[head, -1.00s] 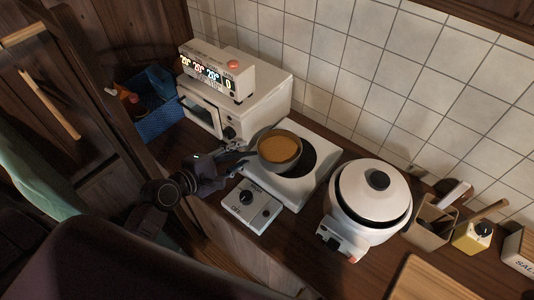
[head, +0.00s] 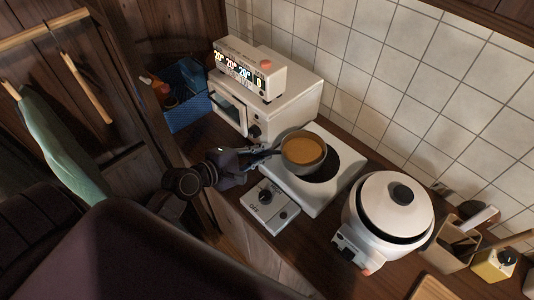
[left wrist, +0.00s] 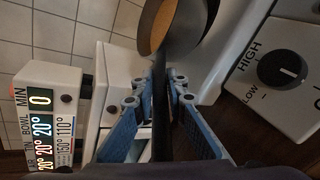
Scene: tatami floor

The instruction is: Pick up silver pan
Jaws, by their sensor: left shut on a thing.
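The silver pan (head: 303,151) holds an orange-brown filling and is over the white stove (head: 336,178), off to the left of the dark round burner. I cannot tell whether it touches the stove. My left gripper (head: 262,155) comes in from the left and is shut on the pan's dark handle. In the left wrist view the handle (left wrist: 160,105) runs between the blue fingers (left wrist: 159,88) up to the pan (left wrist: 172,27), which is cut off by the top edge. My right gripper is not in view.
A white toaster oven (head: 290,105) with a timer box (head: 249,68) on top stands behind the pan. A white rice cooker (head: 392,210) stands to the right. A blue basket (head: 188,107) is at the left, and a tiled wall (head: 400,75) closes off the back.

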